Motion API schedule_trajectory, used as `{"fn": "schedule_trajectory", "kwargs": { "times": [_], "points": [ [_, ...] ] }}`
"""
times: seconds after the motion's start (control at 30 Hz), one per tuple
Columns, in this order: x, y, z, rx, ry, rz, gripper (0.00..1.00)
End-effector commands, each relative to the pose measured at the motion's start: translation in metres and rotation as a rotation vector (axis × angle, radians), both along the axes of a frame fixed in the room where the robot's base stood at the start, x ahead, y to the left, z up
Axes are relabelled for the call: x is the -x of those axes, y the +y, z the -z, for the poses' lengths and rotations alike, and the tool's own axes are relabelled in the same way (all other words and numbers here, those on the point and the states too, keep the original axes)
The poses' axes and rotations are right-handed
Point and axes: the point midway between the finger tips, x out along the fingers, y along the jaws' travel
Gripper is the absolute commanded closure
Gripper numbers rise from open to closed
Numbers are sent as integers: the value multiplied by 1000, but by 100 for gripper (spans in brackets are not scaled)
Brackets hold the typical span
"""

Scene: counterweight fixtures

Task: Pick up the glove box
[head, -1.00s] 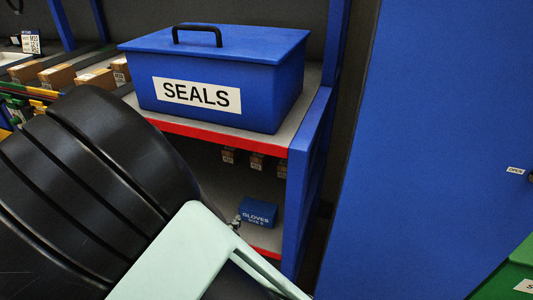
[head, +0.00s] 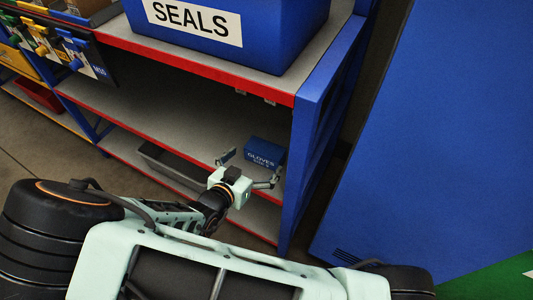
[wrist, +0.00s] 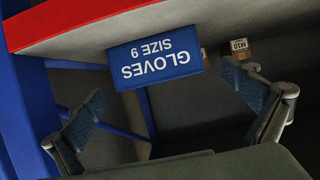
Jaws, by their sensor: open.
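The glove box (head: 264,153) is a small blue box marked GLOVES SIZE 9. It sits on the middle shelf of the rack, close to the right upright. In the wrist view the glove box (wrist: 155,57) appears upside down, beyond and between the fingers. My gripper (head: 248,168) is open at the shelf's front, just short of the box. In the wrist view my gripper (wrist: 168,112) has its two fingers wide apart with nothing between the pads. A gap shows between the fingers and the box.
A large blue SEALS bin (head: 250,30) stands on the shelf above. The red-edged upper shelf (head: 200,66) and blue right upright (head: 310,130) bound the opening. A grey tray (head: 170,163) lies on the lower shelf.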

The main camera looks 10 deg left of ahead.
Motion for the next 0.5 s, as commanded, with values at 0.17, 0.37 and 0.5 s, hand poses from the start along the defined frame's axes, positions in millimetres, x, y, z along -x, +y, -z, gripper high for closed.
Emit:
{"fn": "schedule_trajectory", "kwargs": {
  "times": [0.17, 0.37, 0.5],
  "points": [
    [-12, -4, 7, 2, -1, 1, 0],
    [-35, -15, 23, 3, -1, -1, 0],
    [-49, -19, 26, 1, 0, -1, 0]
  ]
}}
